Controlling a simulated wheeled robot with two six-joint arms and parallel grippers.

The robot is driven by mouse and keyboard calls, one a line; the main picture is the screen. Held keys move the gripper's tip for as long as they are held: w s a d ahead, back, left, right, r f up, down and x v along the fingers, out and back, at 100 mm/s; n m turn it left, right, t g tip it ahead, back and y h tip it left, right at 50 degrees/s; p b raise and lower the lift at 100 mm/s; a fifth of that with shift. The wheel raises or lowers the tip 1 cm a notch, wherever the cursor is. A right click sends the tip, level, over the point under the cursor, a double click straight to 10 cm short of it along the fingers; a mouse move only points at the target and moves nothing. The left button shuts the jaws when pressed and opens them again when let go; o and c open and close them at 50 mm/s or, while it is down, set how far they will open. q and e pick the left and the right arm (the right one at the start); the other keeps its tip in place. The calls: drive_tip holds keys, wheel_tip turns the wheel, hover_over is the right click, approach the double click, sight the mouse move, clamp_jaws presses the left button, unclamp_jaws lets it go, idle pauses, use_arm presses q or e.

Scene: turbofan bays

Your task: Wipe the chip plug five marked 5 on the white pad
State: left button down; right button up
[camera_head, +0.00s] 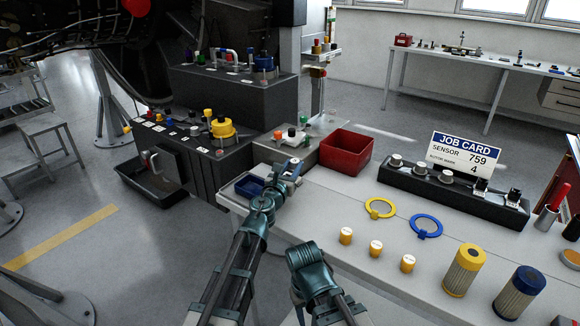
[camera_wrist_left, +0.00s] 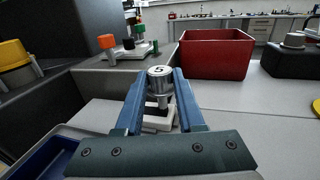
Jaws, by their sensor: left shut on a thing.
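In the left wrist view, my left gripper (camera_wrist_left: 160,95) is shut on a silver round metal plug (camera_wrist_left: 161,76), with one blue finger on each side. No number is readable on it. A small white block or pad (camera_wrist_left: 157,121) with a dark patch shows just below and behind the plug. I cannot tell whether they touch. In the head view, my left gripper (camera_head: 288,172) is over the left end of the white bench (camera_head: 330,205), and the plug is small there. My right gripper (camera_head: 305,257) is low over the bench front, and its fingertips do not show clearly.
A blue tray (camera_head: 246,187) lies left of my left gripper. A red bin (camera_head: 346,152) stands behind it. A black rail (camera_head: 440,187) holds several metal plugs by the job card (camera_head: 462,152). Yellow caps (camera_head: 376,248), rings (camera_head: 425,226) and filters (camera_head: 464,271) stand right.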

use_arm(q)
drive_tip(key=shift+w+a, duration=0.1)
drive_tip(key=shift+w+a, duration=0.4)
drive_tip(key=shift+a, duration=0.2)
drive_tip(key=shift+a, duration=0.1)
drive_tip(key=shift+w+a, duration=0.55)
drive_tip(key=shift+a, duration=0.1)
drive_tip(key=shift+r, duration=0.1)
wheel_tip(320, 180, up, 8)
drive_tip(key=p, duration=0.8)
